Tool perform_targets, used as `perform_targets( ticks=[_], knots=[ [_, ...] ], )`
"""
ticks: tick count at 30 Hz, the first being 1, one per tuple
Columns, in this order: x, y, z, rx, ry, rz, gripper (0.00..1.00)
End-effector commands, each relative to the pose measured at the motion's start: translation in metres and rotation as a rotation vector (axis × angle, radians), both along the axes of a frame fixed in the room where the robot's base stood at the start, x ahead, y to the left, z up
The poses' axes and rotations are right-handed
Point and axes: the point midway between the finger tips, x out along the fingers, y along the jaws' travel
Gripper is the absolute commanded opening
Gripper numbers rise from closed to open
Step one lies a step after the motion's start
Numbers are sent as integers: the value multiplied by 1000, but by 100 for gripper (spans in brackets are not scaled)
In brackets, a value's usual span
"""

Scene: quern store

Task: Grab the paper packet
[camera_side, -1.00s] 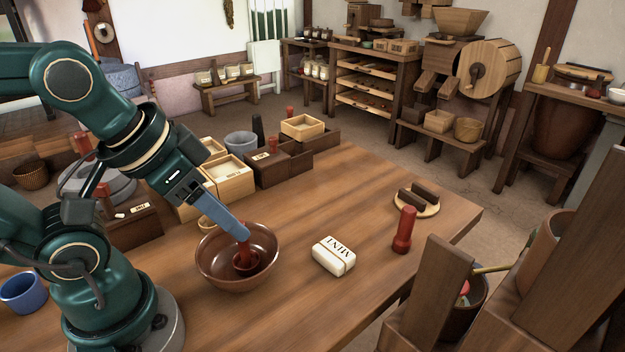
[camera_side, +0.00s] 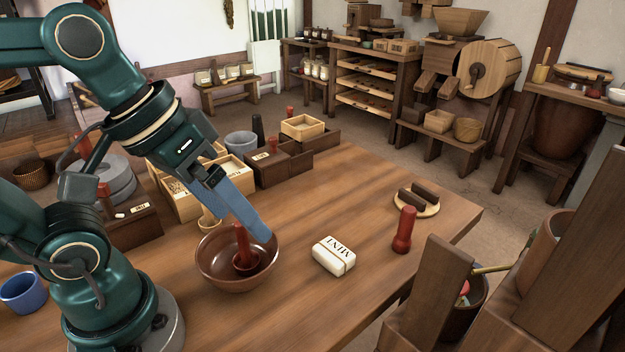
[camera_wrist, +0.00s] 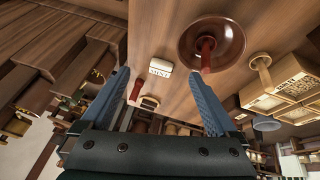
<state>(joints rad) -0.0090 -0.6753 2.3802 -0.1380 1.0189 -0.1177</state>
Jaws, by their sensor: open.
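A red pestle (camera_side: 241,240) stands in the bowl, outside my fingers.
A second red pestle (camera_side: 404,230) stands right of the packet. A round board (camera_side: 433,209) with dark bars lies behind it. Wooden boxes (camera_side: 232,184) stand at the back left. A dark wooden post (camera_side: 440,285) rises at the front right. The table around the packet is clear.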

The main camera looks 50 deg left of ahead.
Motion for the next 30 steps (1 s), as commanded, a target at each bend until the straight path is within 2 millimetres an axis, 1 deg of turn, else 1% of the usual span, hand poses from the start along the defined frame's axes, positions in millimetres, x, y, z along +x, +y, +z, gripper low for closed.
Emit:
perform_targets(
  ticks=[5,9,13,16,20,23,26,30],
  knots=[
    [20,-16,10,-168,160,125,95],
    [42,-26,13,-304,302,234,95],
    [66,-30,11,-428,434,336,95],
    [86,-30,6,-519,530,413,95],
    [112,-25,-5,-635,653,509,95],
    [131,-19,-18,-725,742,582,95],
    [147,-10,-34,-813,830,654,95],
    [167,5,-62,-937,943,752,95]
  ],
)
